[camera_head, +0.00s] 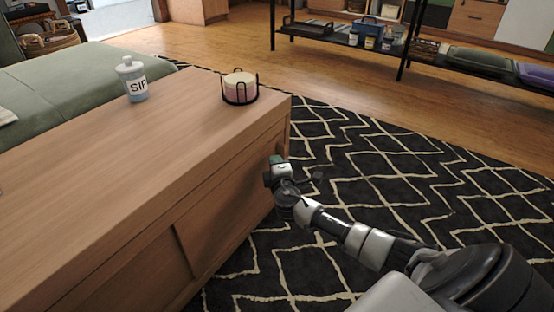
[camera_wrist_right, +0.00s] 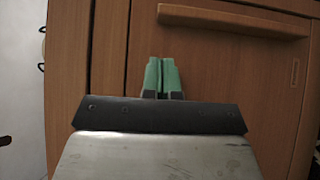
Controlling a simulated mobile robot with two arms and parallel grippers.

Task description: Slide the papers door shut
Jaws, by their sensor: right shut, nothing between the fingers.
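A long wooden cabinet (camera_head: 120,120) has sliding panels along the side facing my right arm. A far panel (camera_head: 218,215) and a nearer panel (camera_head: 145,280) meet at a visible vertical edge. No label shows which is the papers door. My right gripper (camera_head: 276,163) is at the far end of this side, close to the wood. In the right wrist view its green fingertips (camera_wrist_right: 161,75) are shut and empty, in front of a wooden panel (camera_wrist_right: 210,70); contact cannot be told. A recessed slot (camera_wrist_right: 295,72) shows at right. My left gripper is not in view.
A bottle (camera_head: 132,80) and a pink candle in a black wire holder (camera_head: 240,87) stand on the cabinet top. A green sofa (camera_head: 60,95) is behind it. Patterned rug (camera_head: 400,180) gives clear floor on the right. A wooden ledge (camera_wrist_right: 235,20) juts above the fingertips.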

